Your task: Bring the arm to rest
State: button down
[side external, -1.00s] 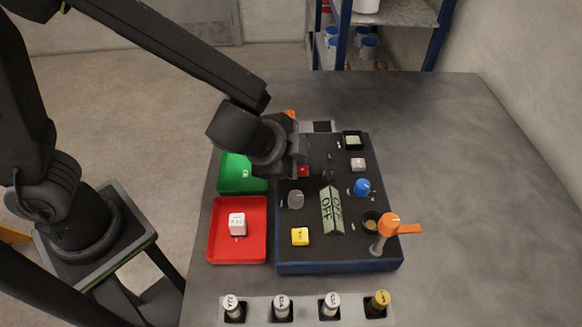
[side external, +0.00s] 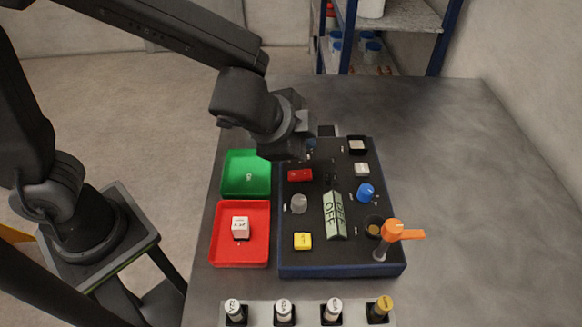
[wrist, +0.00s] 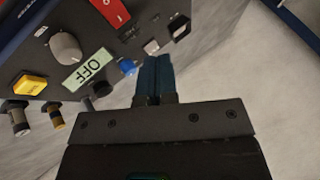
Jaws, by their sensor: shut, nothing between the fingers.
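My gripper (side external: 311,145) is raised over the far left part of the dark control panel (side external: 340,262). In the wrist view its fingers (wrist: 156,60) are together with nothing between them. My wrist and gripper body hide the far left corner of the panel in the side view. The panel carries a red rocker switch (side external: 300,175), a grey knob (side external: 299,204), a yellow button (side external: 303,241), a blue knob (side external: 365,192) and a tilted OFF sign (side external: 335,215). An orange-handled lever (side external: 395,230) stands at its near right corner.
A green tray (side external: 232,191) and a red tray (side external: 222,255) lie left of the panel; a white block (side external: 240,227) sits in the red one. Several cylinders stand in a strip (side external: 258,314) in front. The table's right side (side external: 460,170) is clear. A shelf (side external: 400,14) stands behind.

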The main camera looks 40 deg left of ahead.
jog(key=s+a+r+n+g, duration=0.1)
jog(key=s+a+r+n, duration=0.2)
jog(key=s+a+n, duration=0.2)
jog(key=s+a+r+n+g, duration=0.1)
jog(key=s+a+r+n, duration=0.3)
jog(key=s+a, duration=0.5)
jog(key=shift+a+r+n+y, duration=0.15)
jog(key=shift+a+n+y, duration=0.15)
jog(key=shift+a+n, duration=0.8)
jog(key=shift+s, duration=0.1)
